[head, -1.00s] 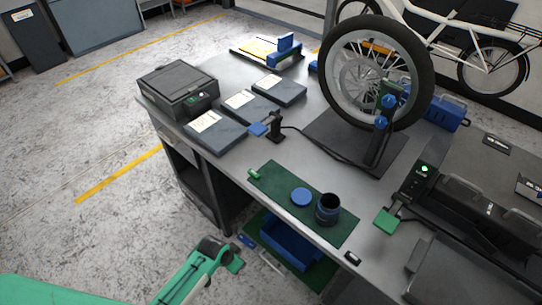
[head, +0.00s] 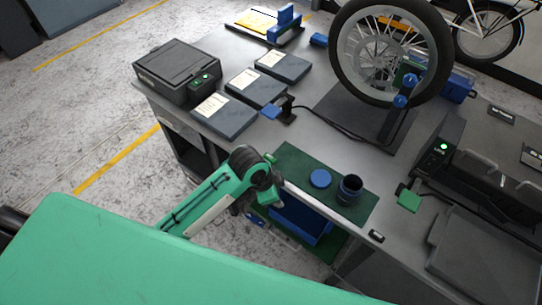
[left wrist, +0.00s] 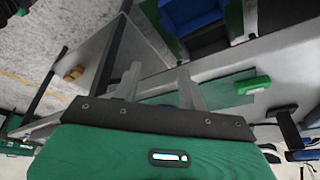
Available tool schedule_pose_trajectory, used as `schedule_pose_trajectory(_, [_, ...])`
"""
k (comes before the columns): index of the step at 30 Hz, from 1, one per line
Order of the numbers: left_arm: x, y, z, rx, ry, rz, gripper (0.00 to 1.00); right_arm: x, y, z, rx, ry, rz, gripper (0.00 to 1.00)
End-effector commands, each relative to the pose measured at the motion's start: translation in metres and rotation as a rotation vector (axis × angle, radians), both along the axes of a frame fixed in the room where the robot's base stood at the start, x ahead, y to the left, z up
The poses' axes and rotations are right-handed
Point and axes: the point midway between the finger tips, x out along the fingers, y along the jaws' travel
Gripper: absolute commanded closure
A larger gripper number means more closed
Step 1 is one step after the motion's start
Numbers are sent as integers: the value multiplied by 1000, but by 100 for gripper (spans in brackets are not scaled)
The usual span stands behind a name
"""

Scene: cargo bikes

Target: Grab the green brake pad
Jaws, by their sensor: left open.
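The green brake pad (head: 271,157) is a small green block at the left end of the dark green mat (head: 290,160) on the workbench. My left arm partly covers it in the head view. It shows clearly in the left wrist view (left wrist: 253,86), right of the fingers. My left gripper (head: 272,196) is by the bench's front edge, close to the pad and apart from it. In the left wrist view its two fingers (left wrist: 160,85) are spread, with nothing between them. My right gripper is not in view.
A blue bin (head: 300,222) sits below the bench edge. A wheel (head: 392,50) on a stand, several dark boxes and a black case (head: 178,72) fill the back.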

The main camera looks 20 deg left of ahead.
Motion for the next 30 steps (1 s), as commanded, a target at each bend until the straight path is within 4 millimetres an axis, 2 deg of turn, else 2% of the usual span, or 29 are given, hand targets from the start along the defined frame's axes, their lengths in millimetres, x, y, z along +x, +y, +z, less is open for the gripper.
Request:
schedule_pose_trajectory(8, [20, -4, 17, 38, -14, -146, 58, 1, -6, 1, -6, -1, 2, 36])
schedule_pose_trajectory(14, [46, -3, 41, 106, -24, -338, 58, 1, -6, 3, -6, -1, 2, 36])
schedule_pose_trajectory(20, [77, 12, 75, 211, -12, -575, 58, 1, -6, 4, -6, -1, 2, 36])
schedule_pose_trajectory(24, [96, 30, 102, 283, 11, -712, 58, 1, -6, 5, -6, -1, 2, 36])
schedule_pose_trajectory(30, [114, 54, 131, 349, 51, -838, 58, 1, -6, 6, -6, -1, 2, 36])
